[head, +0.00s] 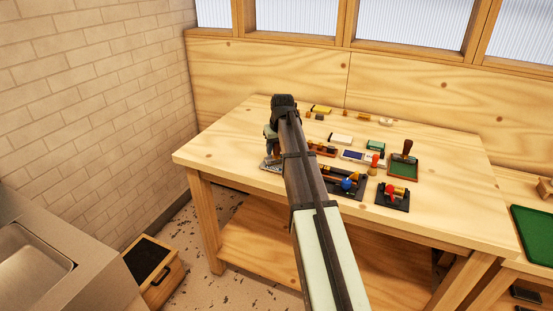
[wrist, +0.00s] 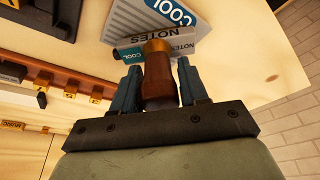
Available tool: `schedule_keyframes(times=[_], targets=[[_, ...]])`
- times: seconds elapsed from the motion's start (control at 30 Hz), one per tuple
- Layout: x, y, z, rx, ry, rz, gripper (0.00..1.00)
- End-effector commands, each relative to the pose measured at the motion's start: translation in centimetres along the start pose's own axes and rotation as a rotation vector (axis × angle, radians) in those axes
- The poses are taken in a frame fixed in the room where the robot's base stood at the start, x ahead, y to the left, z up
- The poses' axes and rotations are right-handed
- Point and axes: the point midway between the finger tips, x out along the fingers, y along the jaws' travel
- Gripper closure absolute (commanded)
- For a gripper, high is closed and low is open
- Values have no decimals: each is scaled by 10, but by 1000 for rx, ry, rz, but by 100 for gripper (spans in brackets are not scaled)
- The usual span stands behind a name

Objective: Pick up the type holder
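In the wrist view, the type holder (wrist: 158,72) has a brown wooden handle, a brass collar and a head plate marked NOTES (wrist: 157,47). My gripper (wrist: 160,72) has its two blue-grey fingers on either side of the handle. The fingers are very close to the wood; whether they press on it is not clear. The head lies near or over a grey ribbed block marked COOL (wrist: 133,20); contact is not clear. In the head view, my gripper (head: 271,146) is low over the left part of the table, and my arm hides most of the holder.
The wooden table (head: 240,130) carries a green pad with a handled tool (head: 404,160), a dark device with a blue knob (head: 347,185) and another with a red knob (head: 392,195) to the right. Small blocks lie at the back. The left table corner is clear.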

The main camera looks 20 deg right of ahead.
Motion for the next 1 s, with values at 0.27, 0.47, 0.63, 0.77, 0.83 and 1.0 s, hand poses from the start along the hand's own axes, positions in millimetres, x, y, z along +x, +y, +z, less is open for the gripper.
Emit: schedule_keyframes(times=[0.27,0.47,0.63,0.77,0.83,1.0], targets=[[0,0,0,0,0,0,84],[0,0,0,0,0,0,100],[0,0,0,0,1,0,100],[-2,0,-1,0,1,0,100],[-5,0,-2,0,2,0,100],[-25,0,-9,0,3,0,100]])
